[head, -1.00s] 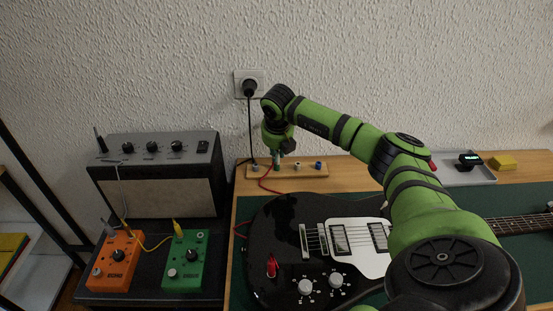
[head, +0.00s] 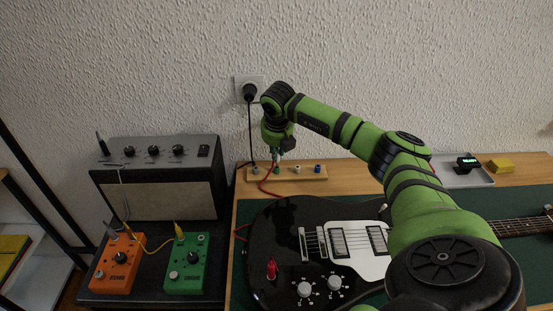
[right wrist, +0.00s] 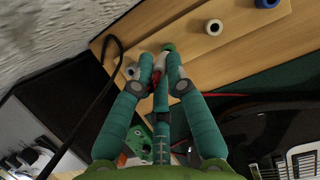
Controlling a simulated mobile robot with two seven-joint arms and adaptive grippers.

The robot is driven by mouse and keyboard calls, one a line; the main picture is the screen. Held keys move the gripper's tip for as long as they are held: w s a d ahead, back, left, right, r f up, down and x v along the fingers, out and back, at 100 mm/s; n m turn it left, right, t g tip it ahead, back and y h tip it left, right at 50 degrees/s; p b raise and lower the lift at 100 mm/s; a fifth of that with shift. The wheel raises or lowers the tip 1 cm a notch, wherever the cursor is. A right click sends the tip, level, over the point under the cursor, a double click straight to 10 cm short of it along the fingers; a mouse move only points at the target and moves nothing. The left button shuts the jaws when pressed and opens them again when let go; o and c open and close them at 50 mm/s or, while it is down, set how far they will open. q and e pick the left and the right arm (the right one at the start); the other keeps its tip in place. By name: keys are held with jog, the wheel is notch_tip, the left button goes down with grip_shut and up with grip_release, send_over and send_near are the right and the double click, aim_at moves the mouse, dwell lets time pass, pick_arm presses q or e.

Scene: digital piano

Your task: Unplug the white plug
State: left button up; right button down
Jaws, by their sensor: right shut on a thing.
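A wooden strip (head: 308,174) with coloured round sockets lies at the back of the table, below the wall. My right gripper (head: 277,156) is above the left half of this strip, near its green socket (head: 277,168). In the right wrist view my right gripper (right wrist: 162,68) is shut on the white plug (right wrist: 159,63), which is mostly hidden by the fingers. The green socket (right wrist: 168,47) shows just beyond the fingertips. A red cable (head: 264,186) runs from the gripped plug down towards the guitar. Whether the plug tip is clear of the socket is hidden. My left gripper is not in view.
A black guitar (head: 280,235) lies in front, an amplifier (head: 155,190) and pedals to the left.

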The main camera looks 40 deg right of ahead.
jog(key=shift+r, duration=0.1)
jog(key=shift+r+p, duration=1.85)
jog(key=shift+r, duration=0.65)
